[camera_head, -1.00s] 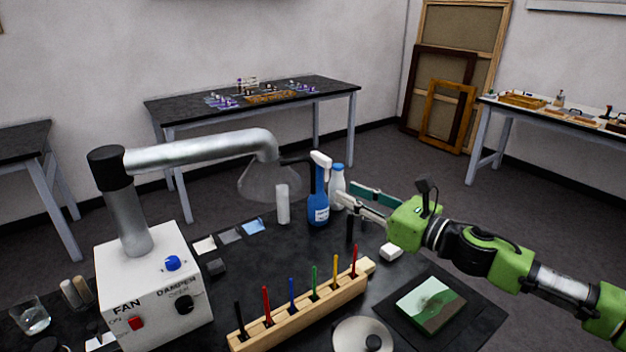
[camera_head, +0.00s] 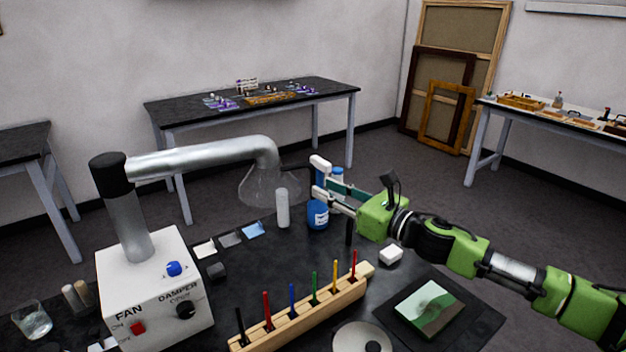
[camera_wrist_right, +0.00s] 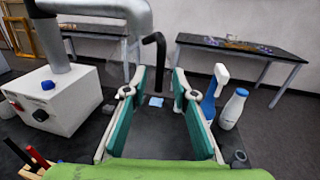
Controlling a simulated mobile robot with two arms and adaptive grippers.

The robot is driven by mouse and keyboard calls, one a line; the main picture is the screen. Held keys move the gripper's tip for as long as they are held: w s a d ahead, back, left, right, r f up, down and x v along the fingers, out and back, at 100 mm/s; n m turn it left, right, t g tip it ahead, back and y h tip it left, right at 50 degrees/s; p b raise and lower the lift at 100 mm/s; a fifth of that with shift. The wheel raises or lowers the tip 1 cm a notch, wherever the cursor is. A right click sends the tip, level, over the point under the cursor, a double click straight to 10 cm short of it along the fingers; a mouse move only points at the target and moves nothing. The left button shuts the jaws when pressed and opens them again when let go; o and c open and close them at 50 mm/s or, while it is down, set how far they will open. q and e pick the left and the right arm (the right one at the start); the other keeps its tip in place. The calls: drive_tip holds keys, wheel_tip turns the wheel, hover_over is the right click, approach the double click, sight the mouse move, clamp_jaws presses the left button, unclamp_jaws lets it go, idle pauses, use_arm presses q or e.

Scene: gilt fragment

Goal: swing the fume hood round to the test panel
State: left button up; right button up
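The fume hood (camera_head: 268,186) is a clear cone at the end of a silver duct arm (camera_head: 200,157) that rises from a white fan box (camera_head: 155,285). It hangs over the back of the dark bench. In the right wrist view a black bent handle (camera_wrist_right: 150,41) beside the duct drops between my finger tips. My right gripper (camera_head: 325,192) is open, right of the hood, with no finger seen closed on the handle. A small painted panel (camera_head: 430,306), probably the test panel, lies on a black mat (camera_head: 473,318) at right front. My left gripper is out of view.
A blue spray bottle (camera_head: 317,214) stands close by my right gripper, with a white bottle (camera_wrist_right: 233,108) beside it. A white cylinder (camera_head: 282,208) stands below the hood. A wooden rack (camera_head: 305,315) of coloured tools crosses the front.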

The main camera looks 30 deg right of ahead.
sight(313, 183)
drive_tip(key=p+x, duration=0.2)
drive_tip(key=x, duration=0.1)
drive_tip(key=shift+w+r, duration=0.15)
drive_tip(key=shift+w, duration=0.15)
drive_tip(key=shift+p+x, duration=0.3)
drive_tip(key=shift+x, duration=0.55)
drive_tip(key=shift+a, duration=0.1)
clamp_jaws()
